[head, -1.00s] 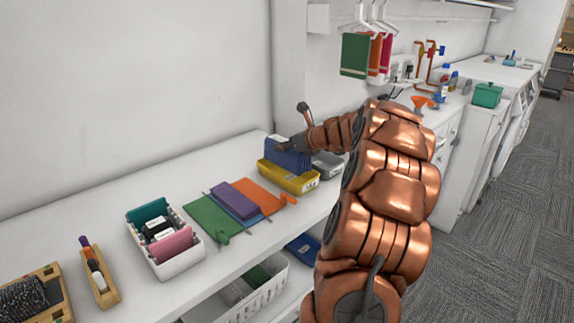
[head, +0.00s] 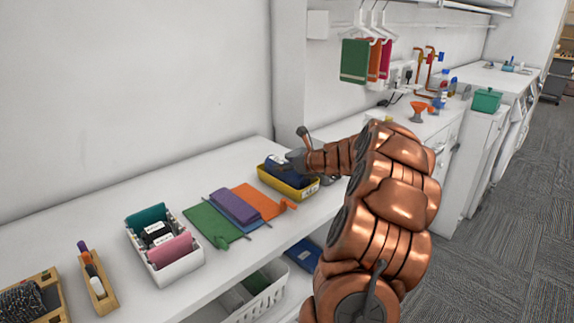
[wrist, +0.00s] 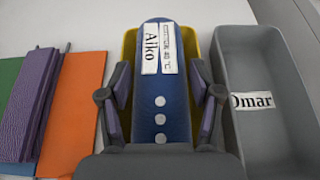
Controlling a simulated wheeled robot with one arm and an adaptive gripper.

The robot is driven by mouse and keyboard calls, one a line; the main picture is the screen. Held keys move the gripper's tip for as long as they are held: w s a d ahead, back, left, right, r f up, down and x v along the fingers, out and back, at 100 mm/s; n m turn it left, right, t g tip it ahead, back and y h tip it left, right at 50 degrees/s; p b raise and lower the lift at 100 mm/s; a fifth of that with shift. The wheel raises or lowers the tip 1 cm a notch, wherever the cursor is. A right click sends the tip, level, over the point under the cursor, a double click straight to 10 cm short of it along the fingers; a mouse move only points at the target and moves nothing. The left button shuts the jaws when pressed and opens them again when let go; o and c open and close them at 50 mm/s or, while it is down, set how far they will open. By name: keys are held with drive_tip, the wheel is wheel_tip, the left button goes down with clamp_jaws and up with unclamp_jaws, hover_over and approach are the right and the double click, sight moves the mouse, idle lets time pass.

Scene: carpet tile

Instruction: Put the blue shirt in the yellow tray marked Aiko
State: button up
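The blue shirt (wrist: 168,91) is folded into a dark blue bundle with white dots and white labels, one reading Aiko. It lies inside the yellow tray (wrist: 130,50), within its walls. The head view also shows the shirt (head: 284,170) low in the yellow tray (head: 311,189). My gripper (wrist: 162,88) is down at the tray with one finger on each side of the shirt. The fingers stand wide, with what looks like a narrow gap to the cloth. The tray's name mark is too small to read in the head view.
A grey tray (wrist: 272,65) marked Omar stands close on the right. Green, purple and orange folded cloths (head: 236,207) lie to the left. A white bin (head: 178,272) of folded items is farther left. Hanging cloths (head: 355,62) are behind.

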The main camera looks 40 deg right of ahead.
drive_tip(key=o, duration=0.3)
drive_tip(key=shift+s+r, duration=0.1)
drive_tip(key=shift+r, duration=0.05)
drive_tip(key=v, duration=1.1)
drive_tip(key=shift+s+r, duration=0.15)
drive_tip(key=shift+s, duration=0.2)
drive_tip(key=shift+a, duration=0.1)
